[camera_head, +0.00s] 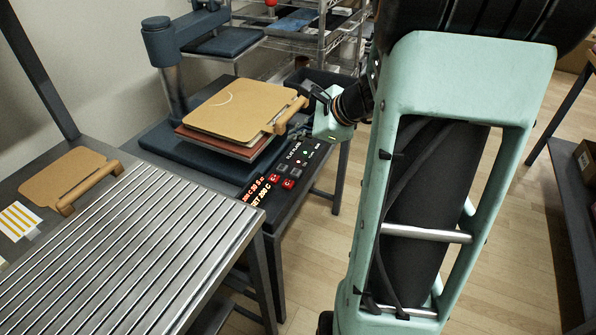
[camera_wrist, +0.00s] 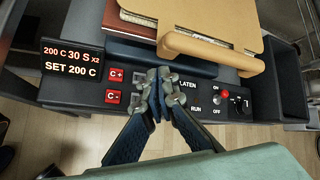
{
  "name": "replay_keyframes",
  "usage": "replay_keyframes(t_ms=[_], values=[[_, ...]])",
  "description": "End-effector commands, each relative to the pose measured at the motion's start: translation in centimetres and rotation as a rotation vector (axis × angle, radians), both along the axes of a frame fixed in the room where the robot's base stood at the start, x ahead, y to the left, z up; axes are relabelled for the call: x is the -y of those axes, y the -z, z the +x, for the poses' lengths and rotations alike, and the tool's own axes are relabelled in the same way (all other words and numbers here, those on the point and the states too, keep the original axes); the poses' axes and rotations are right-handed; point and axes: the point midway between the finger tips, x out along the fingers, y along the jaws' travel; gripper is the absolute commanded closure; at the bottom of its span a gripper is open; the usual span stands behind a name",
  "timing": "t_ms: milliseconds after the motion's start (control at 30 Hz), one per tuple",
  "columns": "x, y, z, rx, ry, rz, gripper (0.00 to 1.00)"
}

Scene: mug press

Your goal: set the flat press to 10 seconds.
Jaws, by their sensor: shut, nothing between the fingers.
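The flat press (camera_head: 160,140) stands at centre left in the head view, with its control panel at the front. Its display (camera_wrist: 71,58) reads "200 C 30 S x2" and "SET 200 C" in the wrist view. Red C+ (camera_wrist: 115,76) and C- (camera_wrist: 113,97) buttons sit right of the display. My gripper (camera_wrist: 157,84) is shut and empty, over the panel just right of these buttons. It hides that part of the panel, including the start of a label ending "LATEN"; contact with the panel cannot be told.
A tan board (camera_head: 240,108) with a wooden handle lies on the press, its handle overhanging the panel side. A RUN label, a red light (camera_wrist: 225,94) and a black knob (camera_wrist: 238,102) lie right of my fingers. A slatted metal table (camera_head: 130,235) stands at front left.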

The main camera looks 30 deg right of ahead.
Motion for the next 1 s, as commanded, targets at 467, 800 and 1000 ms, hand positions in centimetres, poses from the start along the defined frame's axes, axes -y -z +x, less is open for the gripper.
replay_keyframes(t_ms=[467,800,1000], values=[[0.0,1.9,0.0,0.0,0.0,-0.001,1.0],[0.0,6.9,-0.1,-0.002,0.001,-0.001,1.0],[0.0,8.6,0.0,0.0,0.0,-0.001,1.0]])
